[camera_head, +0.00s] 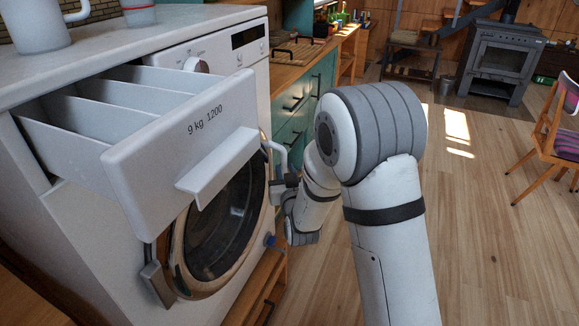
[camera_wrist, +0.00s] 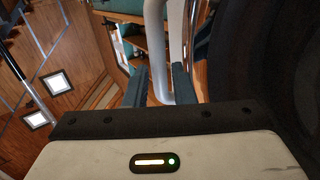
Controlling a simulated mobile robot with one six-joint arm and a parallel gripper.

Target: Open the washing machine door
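The white washing machine (camera_head: 78,210) stands at the left in the head view. Its round dark-glass door (camera_head: 225,232) is partly hidden by the pulled-out drawer; it looks shut or nearly so, and I cannot tell if it is slightly ajar. A pale bar handle (camera_head: 277,150) stands out at the door's right side. My gripper (camera_head: 289,180) is at this handle, partly hidden by my arm. In the wrist view my two fingers (camera_wrist: 160,85) lie on either side of the handle (camera_wrist: 154,30), with almost no gap, and look shut on it.
The open drawer (camera_head: 180,150) juts out above the door. A mug (camera_head: 40,25) stands on top of the machine. Green cabinets (camera_head: 305,115) continue along the right side. A stove (camera_head: 500,60) and a chair (camera_head: 555,130) stand farther off; the wooden floor (camera_head: 480,250) between is clear.

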